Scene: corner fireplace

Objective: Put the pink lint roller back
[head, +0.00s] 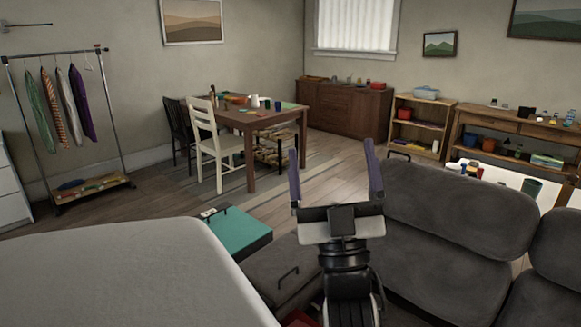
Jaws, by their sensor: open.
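No pink lint roller can be made out in the head view; the small objects on the far furniture are too small to identify. My gripper (335,178) is in the lower middle, with its two purple fingers pointing up and spread wide apart. It is open, and nothing shows between the fingers except the wooden floor behind. It is in front of the dark grey sofa (450,215) and right of a teal-topped box (229,235).
A pale padded surface (110,275) fills the lower left. A wooden table (262,119) with small items and a white chair (210,140) stand mid-room. A clothes rack (112,115) is left; shelves (425,122) and a sideboard (343,105) line the back. Wooden floor lies between.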

